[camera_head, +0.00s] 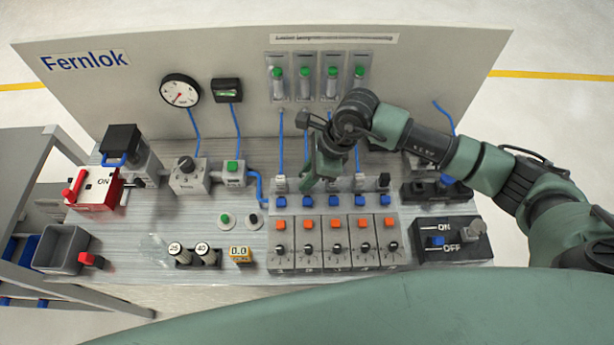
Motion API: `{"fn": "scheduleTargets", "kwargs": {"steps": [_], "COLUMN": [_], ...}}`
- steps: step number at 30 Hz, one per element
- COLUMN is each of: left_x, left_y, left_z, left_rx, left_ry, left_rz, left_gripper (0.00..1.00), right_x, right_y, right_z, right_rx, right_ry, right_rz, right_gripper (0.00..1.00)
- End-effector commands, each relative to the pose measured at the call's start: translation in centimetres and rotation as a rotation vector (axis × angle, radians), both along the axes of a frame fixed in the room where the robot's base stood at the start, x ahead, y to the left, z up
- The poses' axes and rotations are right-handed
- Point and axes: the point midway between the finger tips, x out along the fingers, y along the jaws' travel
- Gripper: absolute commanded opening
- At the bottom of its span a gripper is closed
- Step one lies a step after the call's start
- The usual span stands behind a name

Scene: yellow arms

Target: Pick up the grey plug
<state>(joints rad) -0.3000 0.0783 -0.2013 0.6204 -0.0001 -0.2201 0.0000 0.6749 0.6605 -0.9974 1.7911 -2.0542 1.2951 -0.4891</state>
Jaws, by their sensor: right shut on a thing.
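My right arm, dark green and black, reaches in from the right over the panel bench. My right gripper (308,184) points down at the back of the row of blue-topped modules, near the second one from the left. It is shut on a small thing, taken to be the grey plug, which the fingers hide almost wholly. I cannot tell whether it is seated or lifted. My left gripper is not in view.
Several modules with blue, orange and black knobs (336,250) stand close in front of the gripper. Blue tubes (281,145) run down beside it from the clear cylinders (304,82) on the back panel. A black ON/OFF switch box (452,241) stands right.

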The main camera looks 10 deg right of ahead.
Motion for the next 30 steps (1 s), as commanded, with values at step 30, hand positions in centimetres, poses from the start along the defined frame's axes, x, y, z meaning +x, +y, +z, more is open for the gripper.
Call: {"fn": "scheduleTargets", "kwargs": {"steps": [30], "left_x": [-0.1], "left_y": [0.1], "left_z": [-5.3], "left_rx": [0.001], "left_ry": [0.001], "left_rz": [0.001], "left_gripper": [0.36], "right_x": [0.1], "right_y": [0.0], "right_z": [18.2], "right_rx": [0.001], "right_ry": [-0.005], "right_rz": [0.0], "right_gripper": [0.0]}}
